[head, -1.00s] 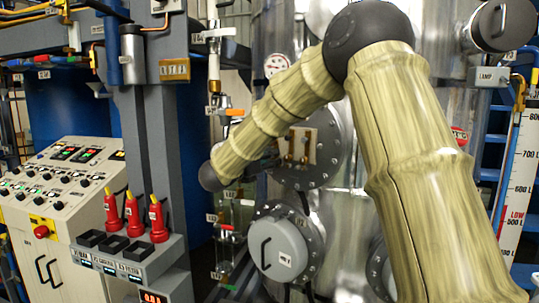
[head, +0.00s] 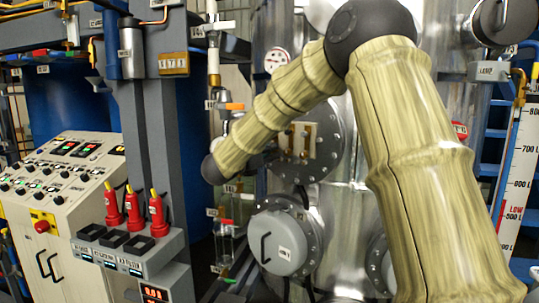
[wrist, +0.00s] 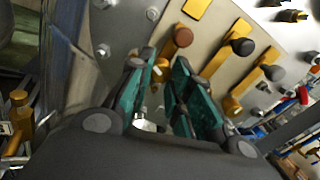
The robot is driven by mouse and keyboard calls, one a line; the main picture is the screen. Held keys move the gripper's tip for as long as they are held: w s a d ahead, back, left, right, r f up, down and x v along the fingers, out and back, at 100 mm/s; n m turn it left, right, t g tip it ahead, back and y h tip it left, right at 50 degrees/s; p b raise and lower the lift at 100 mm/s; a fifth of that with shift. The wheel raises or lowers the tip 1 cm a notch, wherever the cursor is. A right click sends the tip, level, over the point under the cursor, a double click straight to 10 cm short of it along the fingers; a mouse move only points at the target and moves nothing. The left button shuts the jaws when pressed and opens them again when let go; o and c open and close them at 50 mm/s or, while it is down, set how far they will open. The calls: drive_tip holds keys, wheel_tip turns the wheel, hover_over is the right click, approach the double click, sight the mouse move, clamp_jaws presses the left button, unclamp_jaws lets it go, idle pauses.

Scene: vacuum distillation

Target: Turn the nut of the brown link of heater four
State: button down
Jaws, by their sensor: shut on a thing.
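In the wrist view, a brass link with a brown knob (wrist: 183,36) runs down from the knob to between my fingers. My gripper (wrist: 164,66) has teal fingers closed around the link's lower end, on its nut. The nut is mostly hidden by the fingers. The brown knob lies just beyond the fingertips and is not gripped. In the head view, brass links (head: 304,140) show on a plate on the round flange. My arm hides most of my gripper there.
Two brass links with black knobs (wrist: 243,46) (wrist: 274,72) sit to the right on the same plate. A round grey cover (head: 280,243) stands out below the flange. Left are a control panel (head: 62,180) and several red plugs (head: 133,211).

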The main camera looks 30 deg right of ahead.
drive_tip(key=shift+f+m+b, duration=0.4)
drive_tip(key=shift+b, duration=1.5)
drive_tip(key=m+b, duration=0.3)
drive_tip(key=b, duration=1)
drive_tip(key=shift+w+m+b, duration=0.1)
drive_tip(key=shift+m+b, duration=0.2)
drive_tip(key=m+b, duration=0.2)
drive_tip(key=b, duration=0.6)
drive_tip(key=shift+a, duration=0.1)
drive_tip(key=m+b, duration=0.1)
drive_tip(key=b, duration=0.1)
drive_tip(key=m+b, duration=0.1)
drive_tip(key=b, duration=0.1)
drive_tip(key=shift+r+b, duration=0.25)
drive_tip(key=shift+b, duration=0.05)
drive_tip(key=c, duration=1.3)
unclamp_jaws()
drive_tip(key=shift+r, duration=0.1)
drive_tip(key=v, duration=1.2)
